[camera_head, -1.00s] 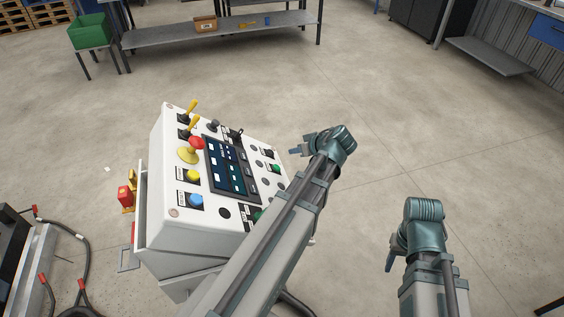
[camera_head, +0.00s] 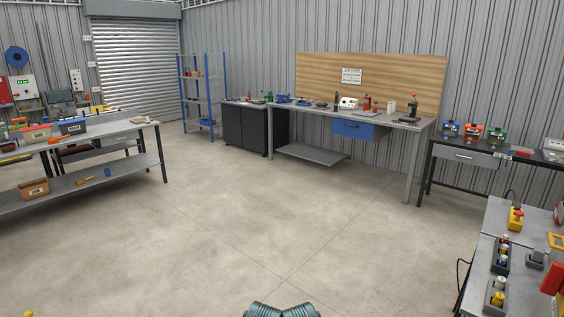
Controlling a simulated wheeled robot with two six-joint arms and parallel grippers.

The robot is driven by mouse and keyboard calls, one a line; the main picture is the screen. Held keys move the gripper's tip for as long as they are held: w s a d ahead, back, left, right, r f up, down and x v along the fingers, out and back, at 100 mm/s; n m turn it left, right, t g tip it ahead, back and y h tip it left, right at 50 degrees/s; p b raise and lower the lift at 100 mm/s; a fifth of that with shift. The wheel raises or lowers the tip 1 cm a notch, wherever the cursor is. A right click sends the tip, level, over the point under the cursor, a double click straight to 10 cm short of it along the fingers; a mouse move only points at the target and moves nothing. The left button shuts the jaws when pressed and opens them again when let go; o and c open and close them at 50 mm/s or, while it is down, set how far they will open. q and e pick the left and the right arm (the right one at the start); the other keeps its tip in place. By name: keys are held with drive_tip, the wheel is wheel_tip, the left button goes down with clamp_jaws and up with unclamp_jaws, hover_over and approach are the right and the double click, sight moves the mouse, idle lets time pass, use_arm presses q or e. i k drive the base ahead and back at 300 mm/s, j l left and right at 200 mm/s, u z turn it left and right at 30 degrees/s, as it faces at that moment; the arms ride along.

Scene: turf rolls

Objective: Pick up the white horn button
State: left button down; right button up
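I cannot make out a white horn button anywhere in this view. Only two teal ends of my arms show at the bottom edge, side by side. My gripper fingers are out of the picture. The white control console is not in view now.
A long workbench (camera_head: 409,123) with small tools stands at the back wall. A grey shelf table (camera_head: 147,126) with bins is at left, and a bench with yellow and red control boxes (camera_head: 514,218) is at right. The middle floor (camera_head: 250,215) is clear.

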sight(499, 284)
drive_tip(key=z, duration=1.55)
drive_tip(key=i+u, duration=0.45)
drive_tip(key=u, duration=0.2)
drive_tip(key=i+j+u, duration=0.1)
drive_tip(key=i+u, duration=0.15)
drive_tip(key=i, duration=0.3)
drive_tip(key=i+z, duration=0.1)
drive_tip(key=z, duration=0.4)
drive_tip(key=i+j+z, duration=0.1)
drive_tip(key=z, duration=0.4)
drive_tip(key=j+z, duration=0.15)
drive_tip(key=z, duration=0.3)
drive_tip(key=i+j, duration=0.05)
